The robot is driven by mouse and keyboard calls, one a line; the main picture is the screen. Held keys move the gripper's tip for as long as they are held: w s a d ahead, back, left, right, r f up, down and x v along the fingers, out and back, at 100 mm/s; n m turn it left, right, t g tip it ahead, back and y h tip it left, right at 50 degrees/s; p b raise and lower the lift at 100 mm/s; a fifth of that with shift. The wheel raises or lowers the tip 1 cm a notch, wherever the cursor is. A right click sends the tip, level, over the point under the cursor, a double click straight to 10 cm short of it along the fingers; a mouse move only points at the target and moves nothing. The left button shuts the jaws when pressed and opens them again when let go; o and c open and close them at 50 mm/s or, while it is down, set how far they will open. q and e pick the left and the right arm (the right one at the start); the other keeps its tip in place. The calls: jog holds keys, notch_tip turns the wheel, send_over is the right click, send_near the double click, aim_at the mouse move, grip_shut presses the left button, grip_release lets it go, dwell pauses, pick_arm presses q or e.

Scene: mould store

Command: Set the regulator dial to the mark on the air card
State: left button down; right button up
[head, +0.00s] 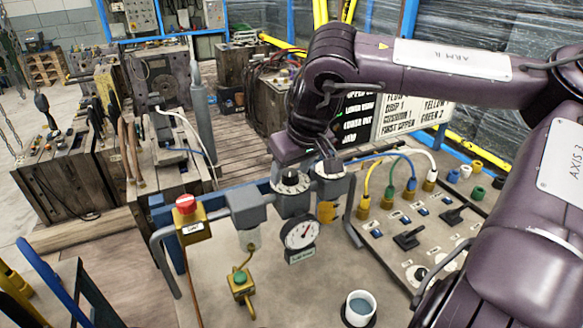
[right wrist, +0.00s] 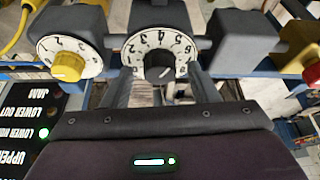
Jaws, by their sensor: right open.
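The regulator dial (head: 290,183) is a white numbered ring with a dark knob, on a grey block of the air unit. In the right wrist view this dial (right wrist: 160,52) sits just beyond the fingers, its pale pointer line low on the knob. My right gripper (head: 305,163) is close above the dial; its fingers (right wrist: 165,92) are apart with nothing between them. I cannot tell if they touch the knob. A round gauge (head: 300,234) with a needle hangs below the dial. No card labelled as the air card is readable. My left gripper is not in view.
A second dial with a yellow knob (right wrist: 68,65) is beside the regulator. A red button on a yellow box (head: 190,218), a cup (head: 360,306) and a hose-and-switch panel (head: 420,225) surround it. A lettered white board (head: 410,118) stands behind.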

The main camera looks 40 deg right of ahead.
jog(key=b+v, duration=0.1)
jog(key=v, duration=0.6)
jog(key=shift+r, duration=0.4)
jog(key=shift+s, duration=0.1)
